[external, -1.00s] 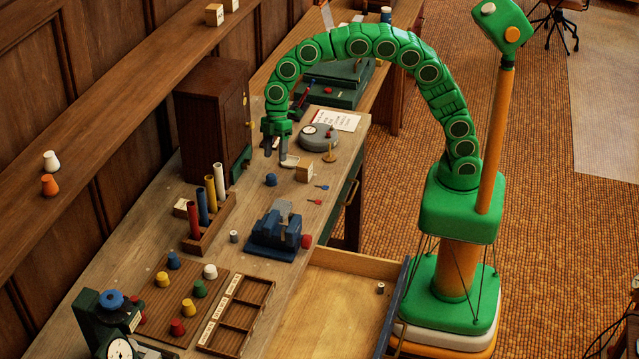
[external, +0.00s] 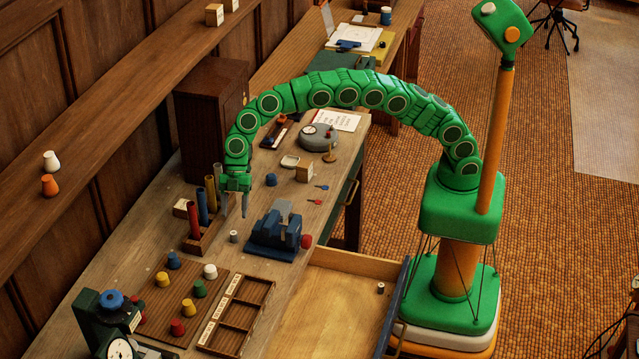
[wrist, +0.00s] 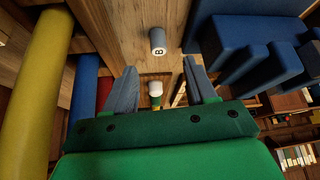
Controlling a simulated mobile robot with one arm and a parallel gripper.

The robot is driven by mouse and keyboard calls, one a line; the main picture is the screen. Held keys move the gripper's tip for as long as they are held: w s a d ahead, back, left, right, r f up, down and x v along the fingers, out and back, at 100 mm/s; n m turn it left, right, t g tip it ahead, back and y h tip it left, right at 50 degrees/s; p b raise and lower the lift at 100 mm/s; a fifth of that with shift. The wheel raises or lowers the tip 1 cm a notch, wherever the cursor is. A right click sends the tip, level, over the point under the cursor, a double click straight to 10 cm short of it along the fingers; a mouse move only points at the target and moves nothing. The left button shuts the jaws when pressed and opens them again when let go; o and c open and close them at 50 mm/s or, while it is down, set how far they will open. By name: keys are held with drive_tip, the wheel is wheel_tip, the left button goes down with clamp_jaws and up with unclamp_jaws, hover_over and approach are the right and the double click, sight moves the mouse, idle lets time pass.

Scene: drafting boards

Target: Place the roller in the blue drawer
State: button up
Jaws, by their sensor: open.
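A small grey roller (external: 234,236) stands on the bench between the rack of coloured tubes and the blue vise. In the wrist view a grey roller marked "B" (wrist: 158,41) shows just beyond the fingertips. My gripper (external: 235,207) is open and empty, pointing down above the bench roller; its fingers also show in the wrist view (wrist: 162,82). The drawer with the blue front (external: 394,308) is pulled open at the bench front. A second small grey cylinder (external: 380,288) is inside it, near its right side.
The tube rack (external: 199,238) stands close to the left of my gripper, and the blue vise (external: 275,232) stands to its right. A pegboard (external: 183,290) with coloured pegs and a compartment tray (external: 238,312) lie nearer the camera. Most of the drawer floor is bare.

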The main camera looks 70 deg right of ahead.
sight(234, 233)
drive_tip(key=shift+x, duration=4)
drive_tip(key=shift+w, duration=0.1)
clamp_jaws()
